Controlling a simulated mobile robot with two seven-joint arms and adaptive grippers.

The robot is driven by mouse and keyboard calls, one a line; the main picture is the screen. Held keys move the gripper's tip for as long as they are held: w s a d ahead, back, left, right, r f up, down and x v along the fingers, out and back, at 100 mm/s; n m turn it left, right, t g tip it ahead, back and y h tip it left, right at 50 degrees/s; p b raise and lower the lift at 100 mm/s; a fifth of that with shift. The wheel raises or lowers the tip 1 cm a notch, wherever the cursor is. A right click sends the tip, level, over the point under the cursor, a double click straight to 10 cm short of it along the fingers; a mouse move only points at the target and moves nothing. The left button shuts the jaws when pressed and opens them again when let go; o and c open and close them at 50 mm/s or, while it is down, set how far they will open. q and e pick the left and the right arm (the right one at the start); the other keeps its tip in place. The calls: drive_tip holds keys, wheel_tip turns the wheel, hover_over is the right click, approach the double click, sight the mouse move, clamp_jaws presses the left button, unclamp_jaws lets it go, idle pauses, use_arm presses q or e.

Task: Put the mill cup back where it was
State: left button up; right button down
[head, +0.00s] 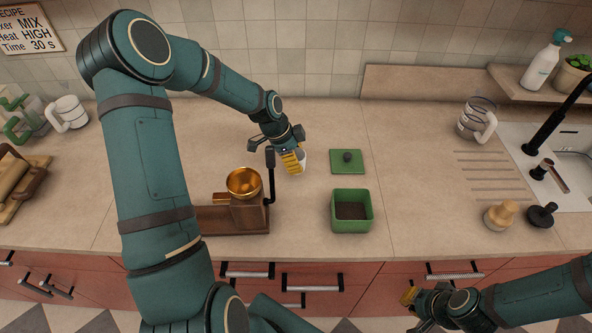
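A wooden hand mill (250,212) with a brass bowl (243,183) on top and a dark crank at its right stands at the counter's front, left of centre. A small pale cup (304,158), which looks like the mill cup, is behind and right of the mill, mostly hidden by my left gripper (293,161). The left gripper's yellow-padded fingers point down at the cup; I cannot tell whether they grip it. My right gripper (412,309) is in front of the counter at the lower right, empty, with its fingers apart.
An open green canister (351,221) with dark contents stands right of the mill, its green lid (347,161) behind it. A glass jug (477,119), a wooden-handled tool (499,216) and a dark tamper-like object (542,215) are near the sink at right. A white mug (68,113) stands far left.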

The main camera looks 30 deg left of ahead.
use_arm(q)
drive_tip(key=shift+f, duration=2.35)
drive_tip(key=shift+f, duration=0.15)
drive_tip(key=o, duration=1.3)
drive_tip(key=shift+r, duration=0.3)
drive_tip(key=v, duration=1.2)
